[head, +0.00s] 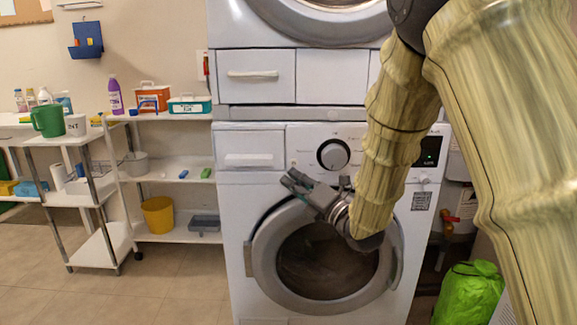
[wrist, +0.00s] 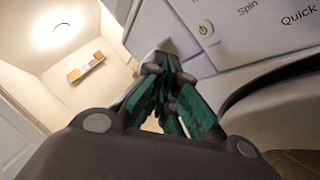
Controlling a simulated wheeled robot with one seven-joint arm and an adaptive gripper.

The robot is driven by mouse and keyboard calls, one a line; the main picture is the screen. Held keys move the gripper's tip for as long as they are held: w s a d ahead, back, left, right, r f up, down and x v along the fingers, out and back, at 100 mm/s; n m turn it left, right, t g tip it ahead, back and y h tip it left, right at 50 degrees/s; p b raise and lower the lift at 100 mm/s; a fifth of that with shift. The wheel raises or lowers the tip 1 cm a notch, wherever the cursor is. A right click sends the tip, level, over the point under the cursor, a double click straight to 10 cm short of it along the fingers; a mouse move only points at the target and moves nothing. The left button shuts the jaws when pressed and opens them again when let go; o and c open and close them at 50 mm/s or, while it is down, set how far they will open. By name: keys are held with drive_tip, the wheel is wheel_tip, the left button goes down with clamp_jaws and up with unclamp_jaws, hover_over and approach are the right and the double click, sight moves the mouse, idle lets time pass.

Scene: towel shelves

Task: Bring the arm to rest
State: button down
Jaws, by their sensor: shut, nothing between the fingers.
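My gripper (head: 289,180) is in front of the lower washing machine (head: 237,213), near the top left of its round door (head: 264,245). My arm reaches down to it from the upper right of the head view. In the wrist view, the green-padded fingers of my gripper (wrist: 158,75) are together with nothing between them. The machine's white panel with a power button is close beside the fingers there. My arm hides part of the control panel and the right of the door.
A second machine (head: 339,75) is stacked above. White shelves (head: 160,238) at left hold bottles, boxes and a yellow bucket (head: 158,215). A white cart (head: 95,250) with a green jug (head: 48,121) stands further left. A green bag (head: 468,293) lies at right. The floor at lower left is clear.

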drive_tip(key=shift+s, duration=0.65)
drive_tip(key=s+d+f+m+g+h, duration=0.1)
drive_tip(key=s+d+f+m+h, duration=0.3)
drive_tip(key=f, duration=0.7)
drive_tip(key=s+d+f+m+g+h, duration=0.1)
drive_tip(key=d+f+m+h, duration=0.15)
drive_tip(key=f+m, duration=0.65)
drive_tip(key=s+d+f+m+g+h, duration=0.1)
drive_tip(key=s+d+f+m+h, duration=0.2)
drive_tip(key=f, duration=1)
drive_tip(key=s+d+f+m+g+h, duration=0.25)
drive_tip(key=s+d+f+m, duration=0.2)
drive_tip(key=s+f, duration=0.55)
drive_tip(key=s+d+f+m+g+h, duration=0.1)
drive_tip(key=s+d+f+m+g, duration=0.4)
drive_tip(key=s+f, duration=0.4)
drive_tip(key=s+d+f+m+g+h, duration=0.1)
drive_tip(key=s+f+m+g, duration=0.2)
drive_tip(key=s, duration=0.8)
drive_tip(key=s+d+f+m+g, duration=0.25)
drive_tip(key=s+m, duration=0.25)
drive_tip(key=s, duration=0.6)
wheel_tip(320, 180, up, 29)
drive_tip(key=a+t+p, duration=0.1)
drive_tip(key=p, duration=2.9)
drive_tip(key=shift+w, duration=0.35)
